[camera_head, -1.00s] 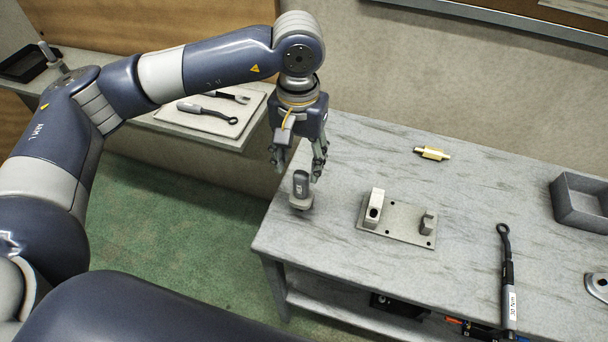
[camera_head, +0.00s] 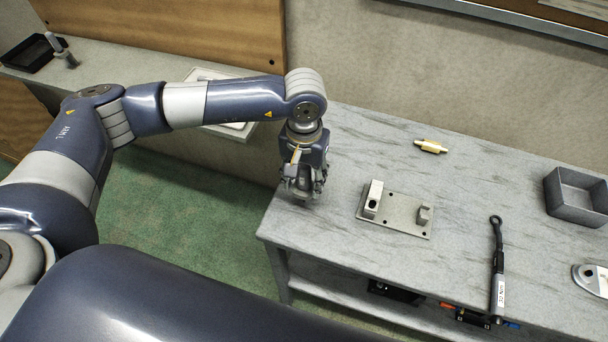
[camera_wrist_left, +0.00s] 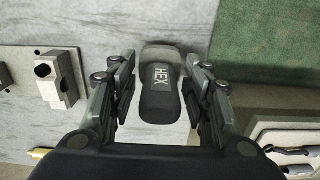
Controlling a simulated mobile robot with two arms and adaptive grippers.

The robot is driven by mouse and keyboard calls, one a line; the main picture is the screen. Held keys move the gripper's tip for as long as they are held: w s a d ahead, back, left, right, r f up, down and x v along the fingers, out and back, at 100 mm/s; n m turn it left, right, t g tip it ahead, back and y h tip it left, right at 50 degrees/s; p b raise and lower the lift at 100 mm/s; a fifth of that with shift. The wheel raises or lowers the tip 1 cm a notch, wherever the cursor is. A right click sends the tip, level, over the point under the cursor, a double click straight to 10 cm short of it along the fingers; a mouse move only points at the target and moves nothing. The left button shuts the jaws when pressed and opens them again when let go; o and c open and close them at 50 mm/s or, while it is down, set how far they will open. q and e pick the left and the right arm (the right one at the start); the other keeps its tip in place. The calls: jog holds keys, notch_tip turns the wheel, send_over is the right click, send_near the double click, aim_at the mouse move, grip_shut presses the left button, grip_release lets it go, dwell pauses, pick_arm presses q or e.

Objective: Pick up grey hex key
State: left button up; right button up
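The grey hex key shows in the left wrist view as a dark grey handle (camera_wrist_left: 160,90) marked "HEX", standing on a lighter round base on the table. In the head view it is mostly hidden behind my left gripper (camera_head: 303,192), which is lowered over it at the table's left end. In the left wrist view the two fingers of my left gripper (camera_wrist_left: 161,82) stand on either side of the handle. A gap shows on both sides, so the gripper is open around it. My right gripper is not in view.
Right of the gripper, a metal plate with two blocks (camera_head: 397,217) lies on the grey table (camera_head: 350,150). A brass piece (camera_head: 430,146), a torque wrench (camera_head: 498,272) and a grey bin (camera_head: 577,203) are farther right. The table's left edge is close to the gripper.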

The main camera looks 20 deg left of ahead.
pick_arm(q)
jog(key=shift+r, duration=0.1)
grip_shut()
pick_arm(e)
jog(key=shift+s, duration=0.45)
pick_arm(q)
jog(key=shift+r, duration=0.1)
jog(key=shift+r+b, duration=0.3)
jog(key=shift+r, duration=0.05)
notch_tip(320, 180, up, 8)
jog(key=b, duration=0.3)
jog(key=shift+r, duration=0.55)
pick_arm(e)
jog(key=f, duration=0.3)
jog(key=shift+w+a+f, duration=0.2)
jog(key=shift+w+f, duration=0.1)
